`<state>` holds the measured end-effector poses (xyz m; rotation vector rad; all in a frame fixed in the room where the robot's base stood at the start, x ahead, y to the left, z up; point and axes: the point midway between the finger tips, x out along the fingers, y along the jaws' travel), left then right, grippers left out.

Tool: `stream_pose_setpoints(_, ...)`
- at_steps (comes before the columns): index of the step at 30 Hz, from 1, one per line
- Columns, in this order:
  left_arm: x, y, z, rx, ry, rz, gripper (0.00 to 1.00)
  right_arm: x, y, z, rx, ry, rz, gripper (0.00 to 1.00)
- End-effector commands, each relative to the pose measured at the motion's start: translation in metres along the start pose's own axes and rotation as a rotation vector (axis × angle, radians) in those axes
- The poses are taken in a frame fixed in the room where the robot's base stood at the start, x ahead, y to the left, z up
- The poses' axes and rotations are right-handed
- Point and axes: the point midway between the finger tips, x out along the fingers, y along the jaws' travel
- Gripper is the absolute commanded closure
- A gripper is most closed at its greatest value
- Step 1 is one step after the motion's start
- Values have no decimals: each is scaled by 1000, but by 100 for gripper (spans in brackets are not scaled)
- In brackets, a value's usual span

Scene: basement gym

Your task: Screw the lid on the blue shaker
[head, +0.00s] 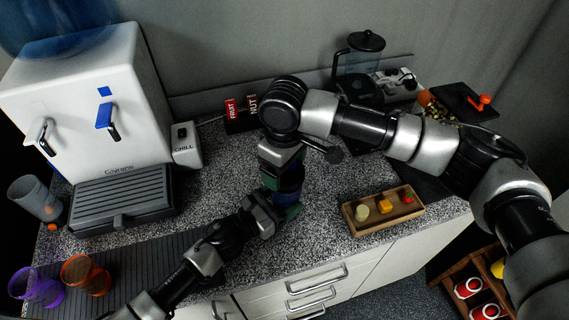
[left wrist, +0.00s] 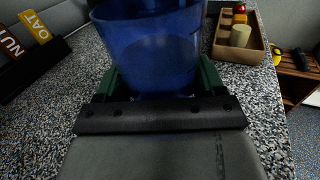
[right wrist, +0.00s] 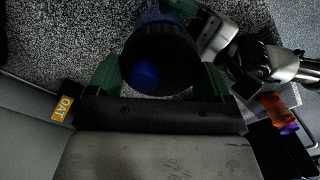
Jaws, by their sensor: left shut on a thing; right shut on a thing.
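The blue shaker (head: 290,184) stands on or just above the speckled counter, clear blue in the left wrist view (left wrist: 150,50). My left gripper (head: 276,208) is shut around its lower body; its green fingers also show in the left wrist view (left wrist: 155,82). My right gripper (head: 280,165) is above the shaker, pointing down. In the right wrist view it is shut on the black lid (right wrist: 165,50), which has a round blue cap (right wrist: 144,75). In the head view the lid is mostly hidden, so I cannot tell whether it touches the shaker's rim.
A wooden tray (head: 358,228) with small blocks is right of the shaker. A water dispenser (head: 90,90) and cups, orange (head: 85,274) and purple (head: 38,288), are at left. Counter around the shaker is clear.

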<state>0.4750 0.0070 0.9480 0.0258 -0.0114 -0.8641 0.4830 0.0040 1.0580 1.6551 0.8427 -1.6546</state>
Motion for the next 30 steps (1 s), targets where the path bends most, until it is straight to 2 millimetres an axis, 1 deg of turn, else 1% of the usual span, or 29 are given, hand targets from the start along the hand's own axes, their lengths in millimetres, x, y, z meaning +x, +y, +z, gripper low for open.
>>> stream_pose_setpoints(21, 0, 0, 0, 1, 0, 1, 73, 12, 0, 0, 0, 1, 0, 42)
stream_pose_setpoints(22, 0, 0, 0, 1, 0, 1, 97, 12, 0, 0, 0, 1, 0, 42)
stream_pose_setpoints(26, 0, 0, 0, 1, 0, 1, 97, 12, 0, 0, 60, 1, -2, 42)
stream_pose_setpoints(29, 0, 0, 0, 1, 0, 1, 97, 12, 0, 0, 226, 1, -4, 42)
stream_pose_setpoints(30, 0, 0, 0, 1, 0, 1, 97, 12, 0, 0, 318, 0, -5, 42)
